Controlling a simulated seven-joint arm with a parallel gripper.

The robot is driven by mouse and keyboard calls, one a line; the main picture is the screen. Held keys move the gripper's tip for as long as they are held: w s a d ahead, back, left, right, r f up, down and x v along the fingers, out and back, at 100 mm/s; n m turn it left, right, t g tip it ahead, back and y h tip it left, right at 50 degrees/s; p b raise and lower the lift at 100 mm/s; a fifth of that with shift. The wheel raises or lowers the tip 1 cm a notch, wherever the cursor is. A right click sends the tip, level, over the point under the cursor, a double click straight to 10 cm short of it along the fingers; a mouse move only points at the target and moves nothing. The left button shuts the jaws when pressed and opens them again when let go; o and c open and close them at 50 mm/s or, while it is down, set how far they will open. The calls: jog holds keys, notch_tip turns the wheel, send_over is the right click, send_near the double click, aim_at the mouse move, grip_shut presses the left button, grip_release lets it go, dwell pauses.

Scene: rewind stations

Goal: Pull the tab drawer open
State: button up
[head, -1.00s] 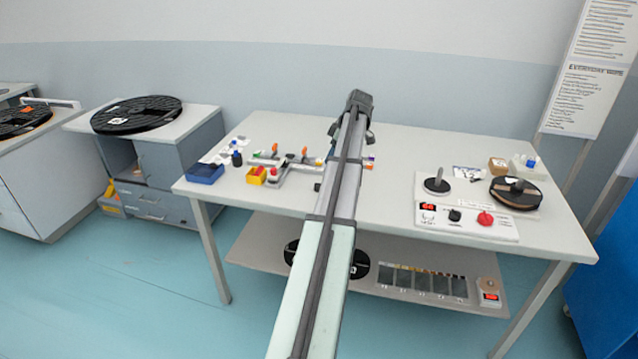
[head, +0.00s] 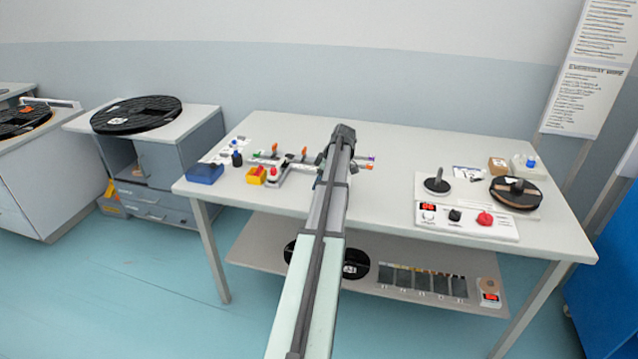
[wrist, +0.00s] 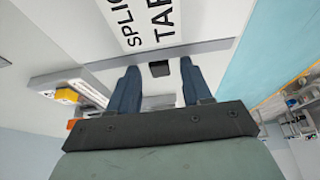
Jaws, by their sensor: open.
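In the wrist view a white label printed with "SPLIC" and "TAB" (wrist: 148,18) lies beyond a light grey drawer front (wrist: 195,48). A small dark pull (wrist: 159,69) stands out from that front. My gripper (wrist: 159,84) is open, with one blue-grey finger on each side of the pull. The pull is between the fingers and apart from both; how deep it sits between them I cannot tell. In the head view my gripper end (head: 343,133) is over the middle of the table, and my arm hides the drawer there.
The splicing fixture (head: 285,165) with coloured parts and a blue bin (head: 205,173) are left of my arm. A control panel (head: 467,221) and a black reel (head: 515,192) are on the right of the table (head: 400,160). In the wrist view a yellow block (wrist: 66,96) is at left.

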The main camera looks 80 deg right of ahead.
jog(key=shift+w+f, duration=0.2)
jog(key=shift+f, duration=0.3)
jog(key=shift+c, duration=0.4)
grip_shut()
